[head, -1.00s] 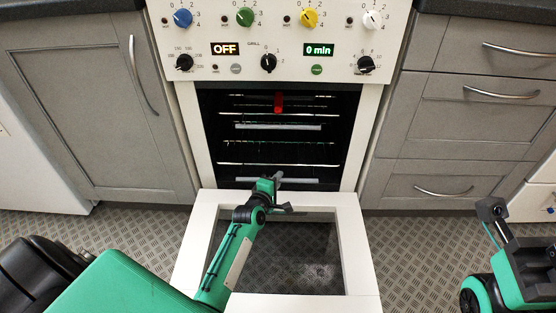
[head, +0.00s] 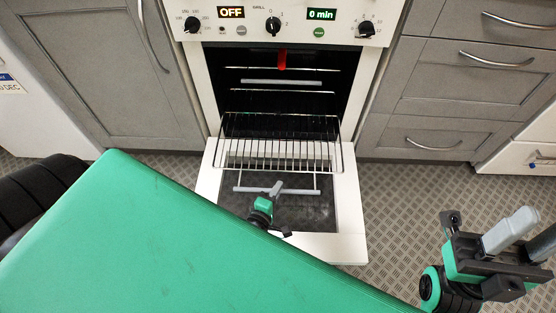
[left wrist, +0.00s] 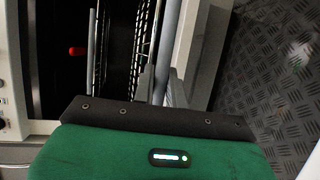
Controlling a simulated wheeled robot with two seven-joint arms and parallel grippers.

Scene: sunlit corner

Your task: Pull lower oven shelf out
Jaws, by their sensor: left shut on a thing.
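The lower oven shelf (head: 280,152) is a wire rack that reaches out of the oven over the open door. A grey bar (head: 300,191) runs along its front edge. My left gripper (head: 276,188) is shut on that bar near its middle. The left wrist view shows the bar (left wrist: 166,45) between the fingers, which are partly hidden by the gripper body. The shelf's rear part is in the dark oven (head: 340,75). My right gripper (head: 522,233) is at the lower right, away from the oven; its finger gap is unclear.
The white-framed oven door (head: 350,200) lies open under the shelf. The upper shelf (head: 280,82) is inside, with a red object (head: 282,60) above it. Grey cabinets (head: 120,75) and drawers (head: 465,90) flank the oven. Patterned floor (head: 400,195) is clear at the right.

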